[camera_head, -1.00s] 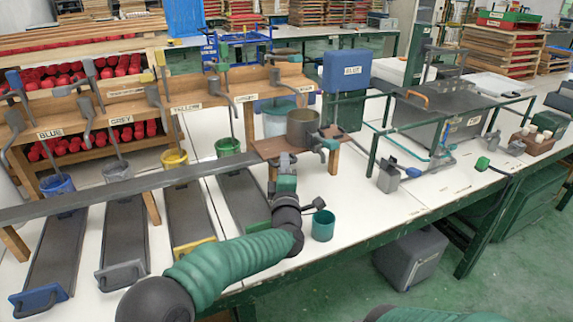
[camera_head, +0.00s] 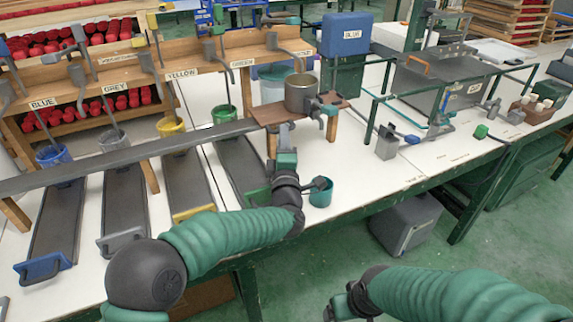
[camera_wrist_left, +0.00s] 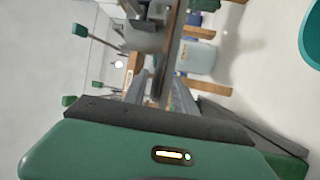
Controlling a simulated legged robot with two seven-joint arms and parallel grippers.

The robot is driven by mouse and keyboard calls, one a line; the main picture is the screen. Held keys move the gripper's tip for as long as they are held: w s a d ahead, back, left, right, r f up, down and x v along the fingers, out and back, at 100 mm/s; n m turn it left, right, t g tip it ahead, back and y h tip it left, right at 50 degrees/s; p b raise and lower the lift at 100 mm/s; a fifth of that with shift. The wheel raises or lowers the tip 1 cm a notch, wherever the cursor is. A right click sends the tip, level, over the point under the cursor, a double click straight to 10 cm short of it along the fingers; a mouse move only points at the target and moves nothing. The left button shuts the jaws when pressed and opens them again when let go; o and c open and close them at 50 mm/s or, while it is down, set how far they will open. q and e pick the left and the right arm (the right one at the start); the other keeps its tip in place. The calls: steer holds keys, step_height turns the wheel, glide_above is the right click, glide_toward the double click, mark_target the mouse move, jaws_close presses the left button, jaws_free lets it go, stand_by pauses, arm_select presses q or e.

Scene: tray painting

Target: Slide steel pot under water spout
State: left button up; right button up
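The steel pot (camera_head: 299,94) stands upright on a small brown wooden stand (camera_head: 262,117), behind my left gripper. A tap with a green handle shows at the pot's right front. My left gripper (camera_head: 284,133) is just in front of the stand, pointing toward it; it looks apart from the pot. Its fingers also show in the left wrist view (camera_wrist_left: 152,84), but their gap is unclear. My right gripper (camera_head: 345,300) is low at the front, away from the pot. A dark spout (camera_head: 272,40) hangs from the wooden beam behind the pot; I cannot tell whether it is the water spout.
A teal cup (camera_head: 320,192) stands on the white table right of my left wrist. Sloped trays with yellow (camera_head: 194,212) and blue (camera_head: 43,268) fronts lie at left. A green frame and grey tank (camera_head: 437,85) are at right. The right front tabletop is partly clear.

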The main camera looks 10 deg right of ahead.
arm_select(q)
steer(key=s+a+f+p, duration=0.1)
steer(key=s+f, duration=0.1)
steer(key=s, duration=1.1)
steer(key=shift+f, duration=0.15)
